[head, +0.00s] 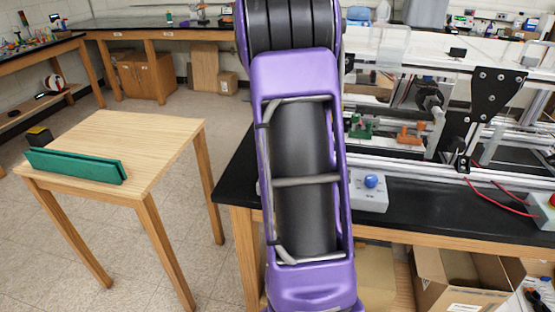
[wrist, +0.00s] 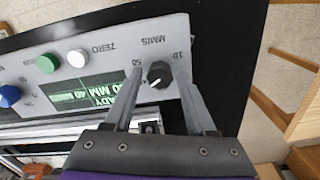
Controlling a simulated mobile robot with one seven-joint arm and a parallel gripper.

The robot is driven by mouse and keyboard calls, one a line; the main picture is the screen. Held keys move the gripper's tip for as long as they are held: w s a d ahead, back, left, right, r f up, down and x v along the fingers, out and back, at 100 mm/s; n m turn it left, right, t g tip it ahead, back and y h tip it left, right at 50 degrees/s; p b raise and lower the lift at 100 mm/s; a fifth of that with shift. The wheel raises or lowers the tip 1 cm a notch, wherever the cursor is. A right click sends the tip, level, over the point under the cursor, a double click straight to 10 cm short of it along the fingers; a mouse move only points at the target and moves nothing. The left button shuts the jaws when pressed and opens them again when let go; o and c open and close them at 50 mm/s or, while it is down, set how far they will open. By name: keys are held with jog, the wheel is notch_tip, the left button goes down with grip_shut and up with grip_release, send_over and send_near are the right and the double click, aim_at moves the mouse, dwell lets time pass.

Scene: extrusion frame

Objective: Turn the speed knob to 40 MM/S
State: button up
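The speed knob (wrist: 158,74) is small, black and round, with a white pointer mark towards the lower left of the wrist picture. It sits on a grey control box (wrist: 110,32) seen upside down, near printed MM/S, 50 and 10 labels. My gripper (wrist: 160,68) has one finger on each side of the knob, with narrow gaps seeming to show; contact is unclear. A green display (wrist: 82,93) beside it shows text partly hidden by a finger, seemingly including 40. In the head view my arm hides the knob and gripper; part of the box (head: 370,201) shows.
An extrusion frame with rails (head: 480,75) stands on the black bench (head: 440,215). A wooden table (head: 130,140) with a green bar is at left.

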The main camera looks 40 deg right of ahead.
jog(key=shift+o, duration=0.5)
notch_tip(320, 180, up, 17)
jog(key=p, duration=0.2)
jog(key=shift+r, duration=0.2)
